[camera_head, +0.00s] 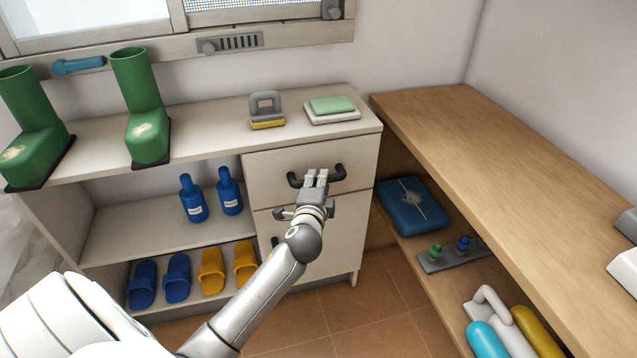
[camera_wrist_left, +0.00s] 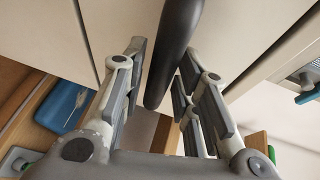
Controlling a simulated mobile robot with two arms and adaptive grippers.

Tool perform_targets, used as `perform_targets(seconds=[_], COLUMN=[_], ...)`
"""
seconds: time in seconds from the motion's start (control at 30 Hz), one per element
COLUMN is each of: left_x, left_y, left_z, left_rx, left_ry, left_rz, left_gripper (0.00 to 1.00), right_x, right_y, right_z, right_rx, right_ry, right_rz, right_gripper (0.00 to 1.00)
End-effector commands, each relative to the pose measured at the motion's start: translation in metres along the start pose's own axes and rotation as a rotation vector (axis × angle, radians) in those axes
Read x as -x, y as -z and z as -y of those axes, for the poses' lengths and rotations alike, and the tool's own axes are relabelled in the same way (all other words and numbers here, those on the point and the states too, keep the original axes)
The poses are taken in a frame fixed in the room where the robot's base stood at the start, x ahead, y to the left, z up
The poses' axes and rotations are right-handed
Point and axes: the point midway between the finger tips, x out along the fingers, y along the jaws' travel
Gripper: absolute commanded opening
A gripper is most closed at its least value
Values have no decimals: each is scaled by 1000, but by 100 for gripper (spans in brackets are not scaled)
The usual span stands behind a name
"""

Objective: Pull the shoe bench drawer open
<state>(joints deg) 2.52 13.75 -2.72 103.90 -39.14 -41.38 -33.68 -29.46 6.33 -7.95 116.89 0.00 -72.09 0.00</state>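The shoe bench (camera_head: 215,137) is a pale cabinet with open shelves at left and a drawer (camera_head: 268,167) at upper right. The drawer front looks flush with the cabinet. Its dark bar handle (camera_head: 339,172) is partly hidden behind my left gripper (camera_head: 316,178). In the left wrist view the handle (camera_wrist_left: 175,50) runs between the two fingers of my left gripper (camera_wrist_left: 164,78), which are spread on either side of it. Gaps show beside the bar, the right one narrower. My right gripper is not in view.
Green boots (camera_head: 148,130), a grey-and-yellow item (camera_head: 266,108) and a green block (camera_head: 332,105) stand on top. Blue bottles (camera_head: 192,203) and slippers (camera_head: 210,271) fill the shelves. A wooden bench (camera_head: 500,160) stands close at right. Tiled floor (camera_head: 335,305) is clear in front.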

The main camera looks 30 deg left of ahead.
Motion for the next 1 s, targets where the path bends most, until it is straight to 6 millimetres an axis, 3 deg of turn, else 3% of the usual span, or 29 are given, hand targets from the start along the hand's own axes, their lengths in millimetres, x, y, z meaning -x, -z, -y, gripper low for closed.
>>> perform_targets(seconds=[0.17,0.47,0.7,1.0], left_x=[-13,-14,-14,-14], left_y=[0,0,0,0], left_z=[0,0,0,0], left_rx=[1,0,1,1], left_ry=[1,0,0,-1], left_rz=[-1,-1,-1,-1], left_gripper=[28,28,0,0], right_x=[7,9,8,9], right_y=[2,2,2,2], right_z=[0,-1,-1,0], right_rx=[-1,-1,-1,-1], right_ry=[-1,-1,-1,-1], right_rz=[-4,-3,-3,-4], right_gripper=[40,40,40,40])
